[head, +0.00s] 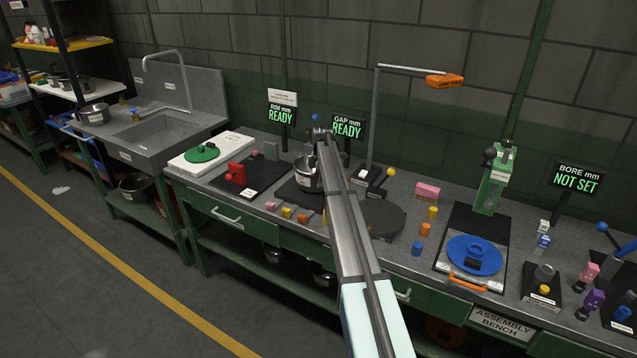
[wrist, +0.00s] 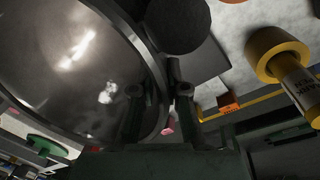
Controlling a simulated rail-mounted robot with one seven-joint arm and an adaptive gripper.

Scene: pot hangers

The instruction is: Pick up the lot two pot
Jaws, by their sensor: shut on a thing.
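A shiny steel pot (head: 304,176) is at the black fixture in the middle of the bench, partly hidden behind my arm. In the wrist view the pot (wrist: 60,65) fills the upper left, with its curved rim running down between my fingers. My gripper (wrist: 159,92) is shut on the pot's edge, one finger on each side of the wall. In the head view my arm hides the fingers. I cannot read a lot mark on this pot, and I cannot tell whether it is clear of the fixture.
A red clamp (head: 236,174) and a green disc (head: 202,153) are left of the pot. A dark round plate (head: 383,217) lies to the right, below a lamp arm (head: 376,120). A green press (head: 493,180) and a blue disc (head: 474,254) stand farther right. Small coloured pieces line the front edge.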

